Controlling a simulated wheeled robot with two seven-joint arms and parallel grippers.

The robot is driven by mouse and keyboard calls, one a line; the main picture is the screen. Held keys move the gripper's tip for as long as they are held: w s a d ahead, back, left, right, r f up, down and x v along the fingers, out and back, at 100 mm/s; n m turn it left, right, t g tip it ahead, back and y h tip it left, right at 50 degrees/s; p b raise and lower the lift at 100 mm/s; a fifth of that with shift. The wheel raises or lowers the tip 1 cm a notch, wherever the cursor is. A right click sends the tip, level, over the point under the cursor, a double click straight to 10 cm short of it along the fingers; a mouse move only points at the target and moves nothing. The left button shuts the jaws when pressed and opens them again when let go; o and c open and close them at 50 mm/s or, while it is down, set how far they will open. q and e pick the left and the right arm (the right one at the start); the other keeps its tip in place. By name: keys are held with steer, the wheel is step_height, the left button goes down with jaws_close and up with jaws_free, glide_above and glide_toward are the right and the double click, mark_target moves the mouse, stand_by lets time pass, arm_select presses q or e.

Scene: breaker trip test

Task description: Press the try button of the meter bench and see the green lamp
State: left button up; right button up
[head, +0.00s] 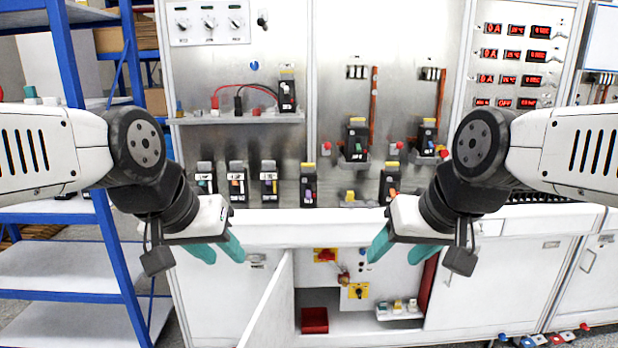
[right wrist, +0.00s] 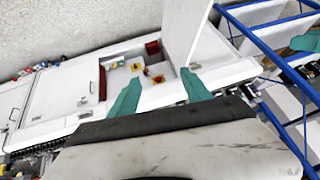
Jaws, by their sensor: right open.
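The bench (head: 290,225) with its metal back panel stands straight ahead. Red digital meters (head: 515,55) glow at its upper right. A blue round part (head: 254,66) is on the left panel, and small red round buttons (head: 325,149) sit beside the breaker mounts. I cannot tell which part is the try button, and I make out no lit green lamp. My left gripper (head: 220,253) is open and empty in front of the bench's left front. My right gripper (head: 397,250) is open and empty before the middle; its teal fingers stand apart in the right wrist view (right wrist: 160,95).
Several black breakers (head: 308,185) stand along the bench. A small shelf (head: 240,117) holds a breaker with red and black leads. Below, a cabinet door (head: 268,305) is open, with a red bin (head: 314,320) inside. A blue-framed rack (head: 95,180) stands at left.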

jaws_close()
stand_by(1.3)
